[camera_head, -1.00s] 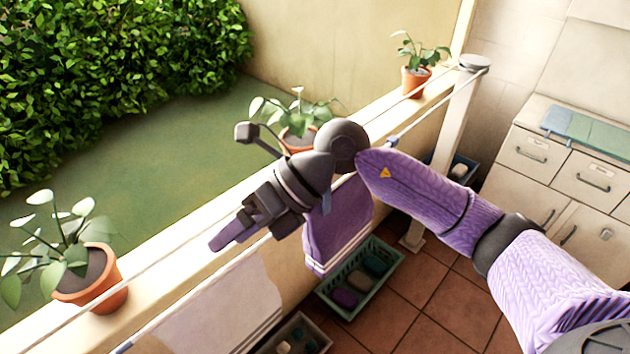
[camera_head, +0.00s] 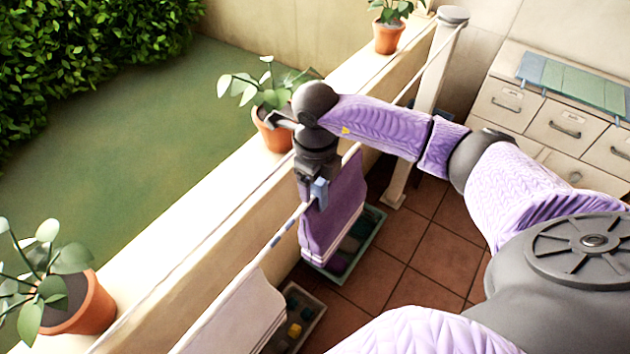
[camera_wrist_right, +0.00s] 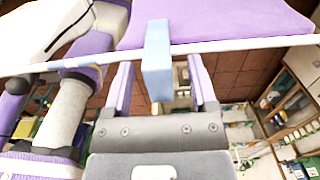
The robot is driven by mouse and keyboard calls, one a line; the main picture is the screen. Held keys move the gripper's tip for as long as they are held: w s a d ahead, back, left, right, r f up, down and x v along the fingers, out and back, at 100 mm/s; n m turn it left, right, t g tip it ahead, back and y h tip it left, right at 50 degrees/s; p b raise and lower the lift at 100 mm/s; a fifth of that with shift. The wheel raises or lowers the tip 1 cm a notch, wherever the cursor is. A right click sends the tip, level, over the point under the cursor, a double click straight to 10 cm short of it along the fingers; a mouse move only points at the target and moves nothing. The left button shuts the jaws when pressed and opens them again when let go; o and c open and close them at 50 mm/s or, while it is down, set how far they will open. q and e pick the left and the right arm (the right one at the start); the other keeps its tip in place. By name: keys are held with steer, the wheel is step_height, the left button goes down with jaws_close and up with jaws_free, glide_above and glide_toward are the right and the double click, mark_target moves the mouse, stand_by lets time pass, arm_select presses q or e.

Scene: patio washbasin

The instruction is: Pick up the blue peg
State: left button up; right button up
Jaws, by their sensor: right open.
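The blue peg (camera_head: 319,192) sits on the white line (camera_head: 288,228) at the near edge of the hanging purple towel (camera_head: 335,215). In the right wrist view the light blue peg (camera_wrist_right: 157,50) stands across the line, beside the purple cloth (camera_wrist_right: 215,20). My right gripper (camera_head: 308,190) points down at the line by the peg. In the right wrist view its two purple fingers are apart, one on each side of the peg, with visible gaps. It holds nothing. My left gripper is not in view.
A cream wall ledge (camera_head: 190,235) runs beside the line, with potted plants; one pot (camera_head: 272,130) is close behind my right wrist. A white cloth (camera_head: 235,315) hangs nearer on the line. A green crate (camera_head: 372,240) and another crate (camera_head: 318,305) stand on the tiles. A post (camera_head: 435,70) stands behind.

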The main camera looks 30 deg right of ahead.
jaws_close()
steer(key=shift+r, duration=0.1)
stand_by(0.3)
